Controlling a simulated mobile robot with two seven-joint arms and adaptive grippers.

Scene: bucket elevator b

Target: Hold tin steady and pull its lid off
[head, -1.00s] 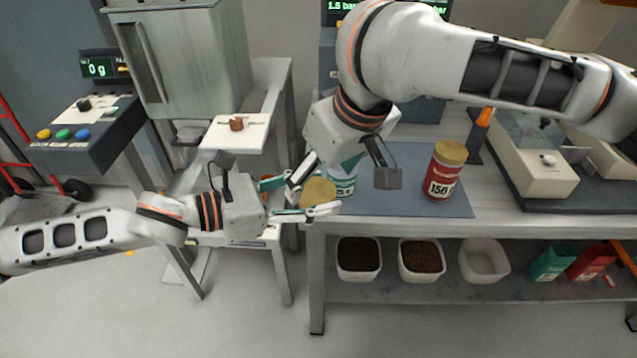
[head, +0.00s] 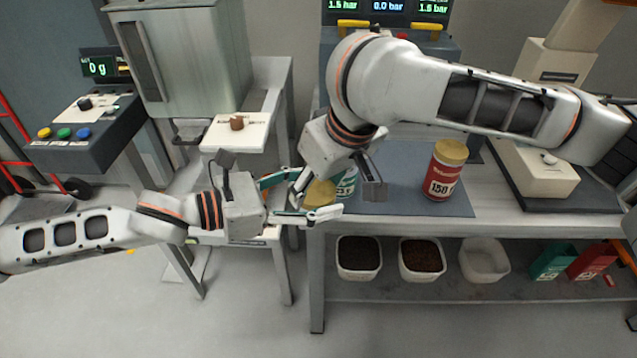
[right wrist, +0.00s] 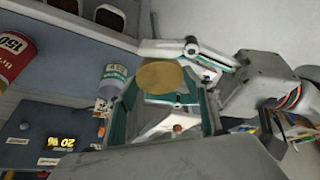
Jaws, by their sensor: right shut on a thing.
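A round gold lid (head: 320,194) shows between the two arms, and also in the right wrist view (right wrist: 160,77). My left gripper (head: 302,200) reaches in from the left with its fingers spread on both sides of the lid; whether they press on a tin under it is hidden. My right gripper (right wrist: 162,92) comes down from above, its fingers shut on the gold lid. No tin body shows clearly under the lid. A green and white tin (head: 347,184) stands just behind on the mat, its top hidden by my right gripper.
A red tin with gold lid (head: 444,172) stands on the blue mat (head: 405,200) to the right. Bins (head: 359,259) sit on the shelf below. A white plate with a brown knob (head: 236,123) is at left. Some mat between the tins is clear.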

